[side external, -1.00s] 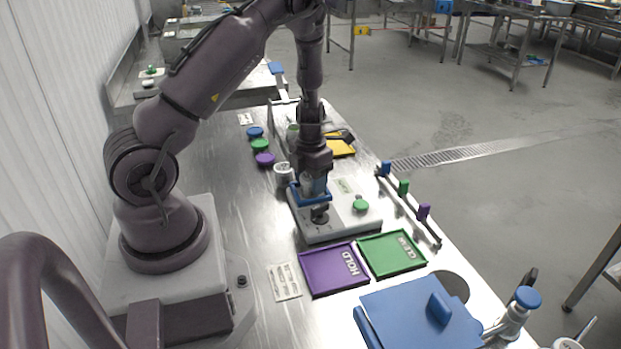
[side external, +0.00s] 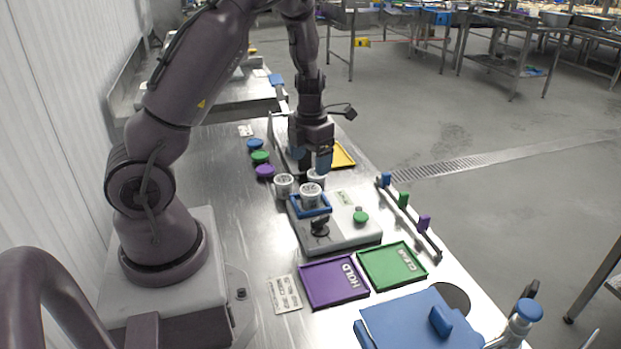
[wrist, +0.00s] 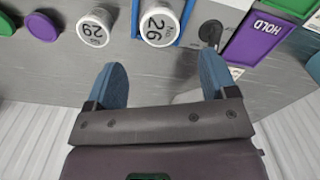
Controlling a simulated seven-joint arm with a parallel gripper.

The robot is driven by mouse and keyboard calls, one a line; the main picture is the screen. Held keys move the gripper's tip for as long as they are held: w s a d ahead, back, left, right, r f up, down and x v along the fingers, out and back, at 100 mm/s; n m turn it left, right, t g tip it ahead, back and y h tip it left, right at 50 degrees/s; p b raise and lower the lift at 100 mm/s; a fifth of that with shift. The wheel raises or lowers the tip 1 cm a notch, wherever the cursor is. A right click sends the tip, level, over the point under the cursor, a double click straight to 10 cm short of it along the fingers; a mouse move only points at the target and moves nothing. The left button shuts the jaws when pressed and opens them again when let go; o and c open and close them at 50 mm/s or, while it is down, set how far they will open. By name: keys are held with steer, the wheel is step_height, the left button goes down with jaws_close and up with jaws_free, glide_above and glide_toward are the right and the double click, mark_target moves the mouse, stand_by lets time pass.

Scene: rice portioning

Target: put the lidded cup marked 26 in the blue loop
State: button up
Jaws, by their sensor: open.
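The white lidded cup marked 26 (wrist: 158,25) stands inside the blue loop (wrist: 184,22) in the wrist view. In the side view this cup (side external: 311,194) is upright, with the blue loop (side external: 325,209) around its lower part, on the grey base. My gripper (side external: 312,168) is open, above and behind the loop, apart from that cup. Its blue fingers (wrist: 160,85) are spread in the wrist view, with no cup clearly between them.
A lidded cup marked 29 (wrist: 95,27) stands beside the loop, also in the side view (side external: 284,187). A black knob (side external: 319,227) and green button (side external: 360,217) are on the base. Purple HOLD (side external: 333,283) and green (side external: 392,266) trays lie in front.

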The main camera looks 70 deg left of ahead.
steer(key=s+d+r+m+t+h, duration=0.2)
steer(key=d+r+m+t, duration=0.1)
steer(key=d+r+m, duration=1.5)
steer(key=s+d+r+m+t+y, duration=0.1)
steer(key=s+m, duration=0.3)
steer(key=m, duration=0.7)
steer(key=s+d+r+m+t+y, duration=0.1)
steer(key=s+d+r+m, duration=0.1)
steer(key=m, duration=0.9)
steer(key=shift+s+d+r+m+t, duration=0.15)
steer(key=shift+s+d+m+t, duration=0.25)
steer(key=shift+s, duration=0.55)
